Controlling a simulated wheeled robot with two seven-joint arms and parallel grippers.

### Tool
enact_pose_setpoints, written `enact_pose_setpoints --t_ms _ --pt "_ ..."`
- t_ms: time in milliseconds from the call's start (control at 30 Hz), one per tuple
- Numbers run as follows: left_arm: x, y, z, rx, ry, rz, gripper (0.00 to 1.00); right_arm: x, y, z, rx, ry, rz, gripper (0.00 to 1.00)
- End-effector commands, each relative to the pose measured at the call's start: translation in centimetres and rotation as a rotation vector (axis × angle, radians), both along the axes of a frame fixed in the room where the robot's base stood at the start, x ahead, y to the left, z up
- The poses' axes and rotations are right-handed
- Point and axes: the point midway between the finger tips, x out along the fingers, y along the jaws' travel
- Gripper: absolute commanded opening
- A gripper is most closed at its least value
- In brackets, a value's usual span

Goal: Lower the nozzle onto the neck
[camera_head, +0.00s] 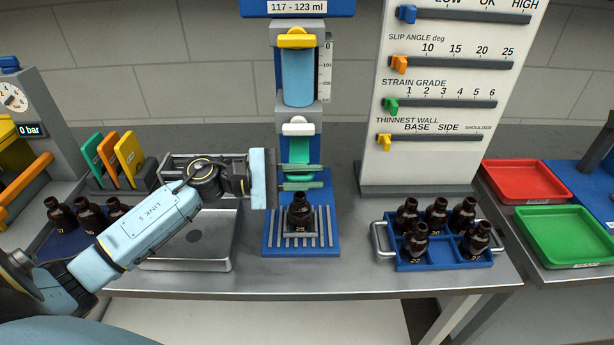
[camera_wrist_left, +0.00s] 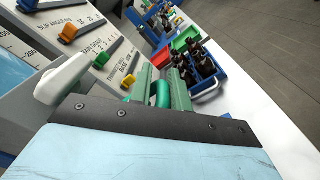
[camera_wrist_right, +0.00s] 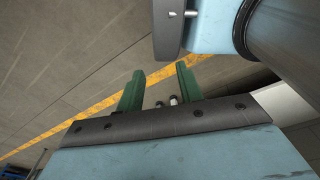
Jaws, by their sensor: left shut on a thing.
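The green nozzle piece (camera_head: 300,150) hangs below a white lever knob (camera_head: 298,127) on the blue filling column. My left gripper (camera_head: 318,176) reaches in from the left, its green fingers shut on the nozzle piece. The left wrist view shows the green piece (camera_wrist_left: 160,95) between the fingers. A dark amber bottle (camera_head: 299,212) marked 25 stands upright on the column's slatted base, its neck just below the fingers. The fingers hide the nozzle's tip, so I cannot tell whether it touches the neck. My right gripper (camera_wrist_right: 158,78) is open and empty in its wrist view.
A blue tray (camera_head: 445,262) with several amber bottles stands right of the column. A grey gauge board (camera_head: 425,165) rises behind it. Red (camera_head: 522,180) and green (camera_head: 565,235) trays lie further right. More bottles stand left, beyond a metal scale plate (camera_head: 185,250).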

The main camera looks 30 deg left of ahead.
Motion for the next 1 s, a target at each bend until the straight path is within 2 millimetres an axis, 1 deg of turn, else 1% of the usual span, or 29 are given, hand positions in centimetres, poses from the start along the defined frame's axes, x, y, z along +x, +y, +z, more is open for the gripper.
enact_pose_setpoints --t_ms 33,100,500,600,767,900,1000 --pt "-0.1 -0.1 -1.1 0.0 0.002 -0.002 0.0 0.0 0.0 -1.2 0.0 0.0 0.0 0.36" --pt "-0.1 -0.1 -1.9 0.0 0.002 -0.002 0.0 0.0 0.0 -2.3 0.0 0.0 0.0 0.36" --pt "-0.1 -0.1 -5.8 -0.001 0.004 -0.003 0.0 0.0 -0.1 -7.7 -0.001 0.0 0.001 0.36" --pt "-0.1 -0.1 -6.5 -0.001 0.004 -0.003 0.0 0.0 -0.2 -8.7 -0.003 0.0 0.003 0.36" --pt "-0.1 -0.1 -7.0 -0.001 0.006 -0.003 0.0 0.0 -1.0 -9.4 -0.013 0.001 0.006 0.36" --pt "-0.1 -0.1 -7.1 0.0 0.009 -0.004 0.0 -0.1 -1.7 -9.4 -0.022 0.003 0.009 0.36" --pt "-0.1 -0.1 -7.2 0.0 0.012 -0.004 0.0 -0.1 -1.7 -9.4 -0.022 0.003 0.008 0.36"
